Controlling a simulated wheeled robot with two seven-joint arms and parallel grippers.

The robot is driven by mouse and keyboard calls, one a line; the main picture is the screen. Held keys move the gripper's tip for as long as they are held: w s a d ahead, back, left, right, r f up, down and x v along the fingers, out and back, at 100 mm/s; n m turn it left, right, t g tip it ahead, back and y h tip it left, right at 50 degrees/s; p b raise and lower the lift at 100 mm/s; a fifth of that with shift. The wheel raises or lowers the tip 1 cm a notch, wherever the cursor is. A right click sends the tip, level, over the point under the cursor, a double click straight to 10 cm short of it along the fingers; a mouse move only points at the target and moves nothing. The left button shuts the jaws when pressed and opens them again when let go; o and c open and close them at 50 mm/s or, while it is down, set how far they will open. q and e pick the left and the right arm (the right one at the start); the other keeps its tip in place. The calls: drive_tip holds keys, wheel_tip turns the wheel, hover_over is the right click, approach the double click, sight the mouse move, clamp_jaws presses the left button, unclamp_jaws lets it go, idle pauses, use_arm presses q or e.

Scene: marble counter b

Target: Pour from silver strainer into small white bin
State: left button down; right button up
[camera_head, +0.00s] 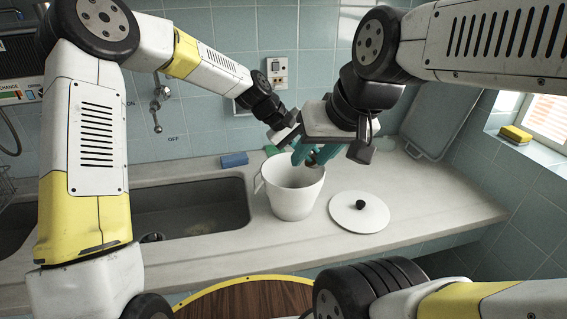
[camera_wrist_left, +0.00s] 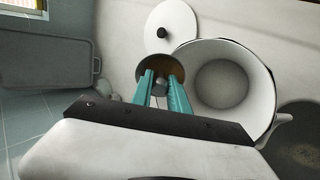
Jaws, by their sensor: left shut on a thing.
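The white bin (camera_head: 292,198) stands upright on the counter right of the sink, with a loop handle and an open, empty-looking inside. It also shows in the left wrist view (camera_wrist_left: 262,95). My left gripper (camera_head: 311,157) has teal fingers, which are over the back right rim of the bin in the head view. In the left wrist view the fingers (camera_wrist_left: 161,88) are shut on the silver strainer (camera_wrist_left: 150,70), whose round opening shows brown inside. There it appears beside the bin's rim. In the head view the strainer is mostly hidden. My right arm's end overlaps the left gripper; its fingers cannot be made out.
A round white lid (camera_head: 359,212) with a black knob lies on the counter right of the bin. The sink (camera_head: 190,207) is at the left. A blue sponge (camera_head: 234,160) lies behind it. A grey tray (camera_head: 440,112) leans at the back right. The right counter end is clear.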

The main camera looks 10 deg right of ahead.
use_arm(q)
drive_tip(key=shift+w+a+r+g+h+p, duration=0.1)
drive_tip(key=shift+a+g+h+p, duration=0.2)
drive_tip(key=shift+h, duration=0.4)
drive_tip(key=shift+w+a+r+h+p, duration=0.1)
drive_tip(key=shift+a+h, duration=0.3)
drive_tip(key=shift+h, duration=0.3)
idle(0.5)
drive_tip(key=shift+w+a+f+n+h, duration=0.15)
drive_tip(key=shift+a+h, duration=0.2)
drive_tip(key=shift+h, duration=0.45)
drive_tip(key=shift+a+r+n+h, duration=0.15)
drive_tip(key=shift+a+h, duration=0.15)
drive_tip(key=shift+h, duration=0.5)
idle(1.0)
drive_tip(key=shift+w+a+f+h+b, duration=0.1)
drive_tip(key=shift+w+a+h+b, duration=0.05)
drive_tip(key=shift+a+h+b, duration=0.3)
drive_tip(key=shift+w+a+f+h+b, duration=0.1)
drive_tip(key=shift+a+h+b, duration=0.1)
drive_tip(key=shift+a+h, duration=0.35)
idle(0.5)
drive_tip(key=shift+w+a+r+g+h, duration=0.1)
drive_tip(key=shift+a+r+g+h, duration=0.45)
drive_tip(key=shift+h, duration=0.25)
idle(0.6)
drive_tip(key=shift+d+r, duration=0.1)
